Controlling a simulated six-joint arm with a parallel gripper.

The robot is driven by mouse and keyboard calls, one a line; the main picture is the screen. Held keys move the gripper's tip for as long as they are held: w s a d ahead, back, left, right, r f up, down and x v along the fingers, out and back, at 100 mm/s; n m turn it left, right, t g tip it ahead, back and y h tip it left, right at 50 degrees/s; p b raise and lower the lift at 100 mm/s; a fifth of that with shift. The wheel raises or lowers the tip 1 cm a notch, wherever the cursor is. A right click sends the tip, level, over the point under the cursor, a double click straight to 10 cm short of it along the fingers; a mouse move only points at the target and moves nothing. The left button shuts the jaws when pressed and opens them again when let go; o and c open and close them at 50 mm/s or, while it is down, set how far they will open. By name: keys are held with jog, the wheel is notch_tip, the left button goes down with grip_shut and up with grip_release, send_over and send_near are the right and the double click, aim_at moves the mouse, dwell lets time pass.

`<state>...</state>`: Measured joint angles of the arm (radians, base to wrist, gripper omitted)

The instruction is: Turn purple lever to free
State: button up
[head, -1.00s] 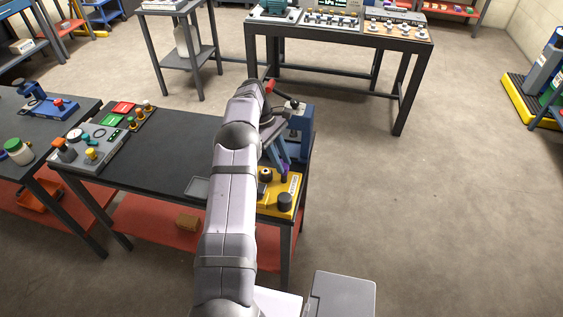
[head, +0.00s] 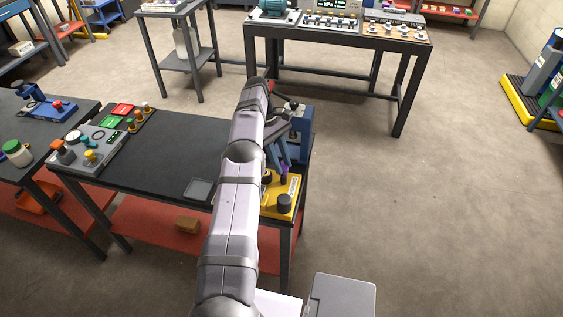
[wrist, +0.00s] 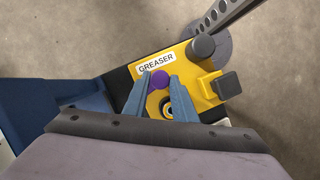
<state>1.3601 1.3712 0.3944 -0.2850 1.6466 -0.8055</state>
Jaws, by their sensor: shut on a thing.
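The purple lever (wrist: 159,80) shows as a round purple end between the fingertips in the wrist view. It stands on the yellow greaser box (wrist: 174,64) and shows in the head view as a small upright purple piece (head: 284,172). My gripper (wrist: 160,85) is shut on the purple lever, with one blue-grey finger on each side. In the head view my gripper (head: 281,158) is above the box's far end, partly hidden by my arm. A white "GREASER" label (wrist: 156,64) lies beside the lever. I cannot read any mark for the free position.
A black knob (head: 284,202) stands at the near end of the yellow box (head: 275,209). A blue device (head: 303,130) stands close behind my gripper. A grey shallow tray (head: 199,189) lies left of my arm. The middle of the dark bench top (head: 175,150) is clear.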

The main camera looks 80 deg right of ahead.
aim_at(282, 166)
jog(key=o, duration=1)
jog(key=shift+o, duration=0.2)
jog(key=shift+r, duration=0.55)
notch_tip(282, 166, up, 9)
jog(key=p, duration=0.5)
jog(key=shift+f, duration=0.1)
